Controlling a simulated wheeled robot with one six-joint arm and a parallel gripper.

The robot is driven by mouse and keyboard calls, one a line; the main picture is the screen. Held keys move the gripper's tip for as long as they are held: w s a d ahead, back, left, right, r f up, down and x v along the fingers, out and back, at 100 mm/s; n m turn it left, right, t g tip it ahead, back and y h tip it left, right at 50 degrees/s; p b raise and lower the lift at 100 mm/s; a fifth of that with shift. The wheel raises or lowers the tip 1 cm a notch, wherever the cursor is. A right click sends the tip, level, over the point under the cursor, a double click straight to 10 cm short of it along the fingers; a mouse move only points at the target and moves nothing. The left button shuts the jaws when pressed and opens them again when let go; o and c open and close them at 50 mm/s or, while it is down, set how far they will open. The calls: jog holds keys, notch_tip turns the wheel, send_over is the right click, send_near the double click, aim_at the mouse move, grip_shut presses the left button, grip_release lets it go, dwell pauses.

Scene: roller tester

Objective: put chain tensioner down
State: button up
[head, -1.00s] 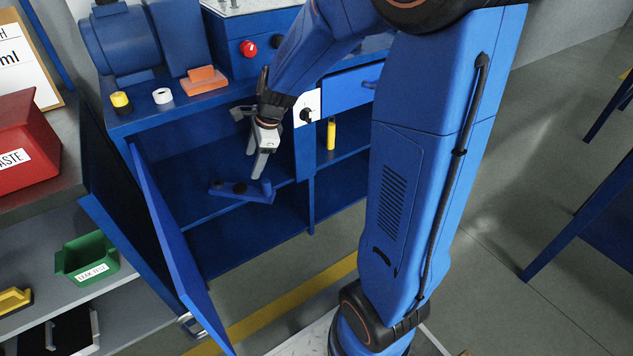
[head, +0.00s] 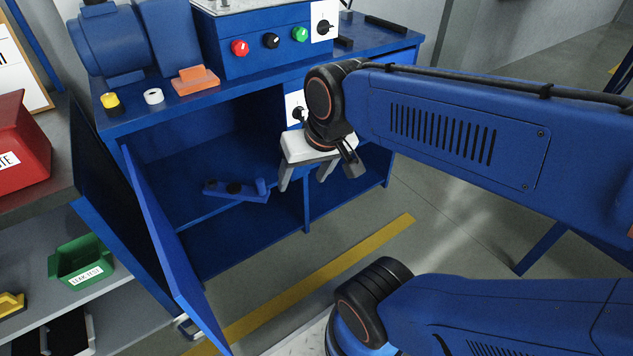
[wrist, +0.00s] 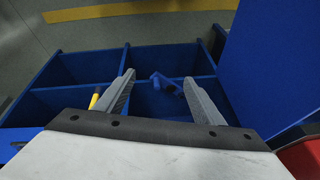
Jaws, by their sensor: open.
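The chain tensioner (head: 237,190) is a blue bar with dark round parts and a short upright blue post at its right end. It lies on the upper shelf (head: 180,213) inside the open blue cabinet. My gripper (head: 303,183) is open and empty, in front of the cabinet and to the right of the tensioner, apart from it. In the wrist view the tensioner (wrist: 164,83) shows beyond and between the two spread fingers of my gripper (wrist: 160,85), on the cabinet shelf.
The cabinet door (head: 170,245) stands open at the left. A yellow cylinder (wrist: 95,98) stands in the neighbouring compartment. An orange block (head: 195,80), a white roll (head: 154,96) and a yellow-black roll (head: 110,102) sit on the cabinet top. A green bin (head: 82,260) is on the left shelf.

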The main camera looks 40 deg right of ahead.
jog(key=shift+s+d+n, duration=0.25)
jog(key=shift+s+n, duration=0.3)
jog(key=shift+s, duration=0.3)
jog(key=shift+s+d+n, duration=0.25)
jog(key=shift+s+n, duration=0.3)
jog(key=shift+s, duration=0.3)
